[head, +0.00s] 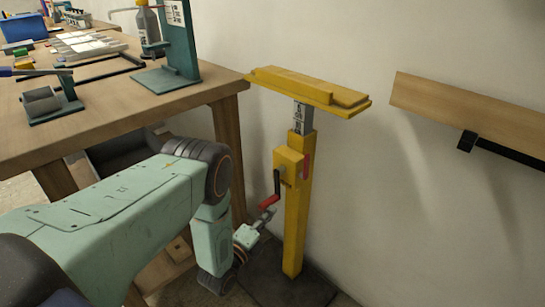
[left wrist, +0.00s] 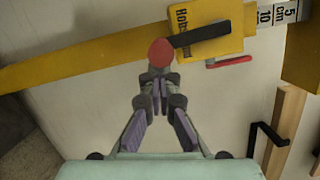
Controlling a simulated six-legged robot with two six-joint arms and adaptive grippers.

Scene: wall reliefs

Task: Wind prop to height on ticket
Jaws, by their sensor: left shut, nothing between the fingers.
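The yellow prop (head: 294,222) stands upright on a dark base plate (head: 285,287), with a flat yellow head (head: 308,90) on top. A grey scale (head: 302,117) shows below the head; the left wrist view shows "5", "10" and "cm" on this scale (left wrist: 278,14). A black crank arm (left wrist: 201,34) ends in a red handle (left wrist: 161,52). The handle (head: 269,201) points down toward my left gripper (head: 262,214). In the left wrist view my left gripper (left wrist: 158,82) is shut, its fingertips just at the handle's end, with nothing held. I cannot identify the ticket for certain. My right gripper is out of view.
A wooden table (head: 110,110) with a green stand (head: 180,45) and a small grey roller (head: 42,103) is at the left. A wooden beam (head: 475,120) on a black bracket (head: 467,141) is at the right wall. A red lever (left wrist: 229,62) is on the prop's housing.

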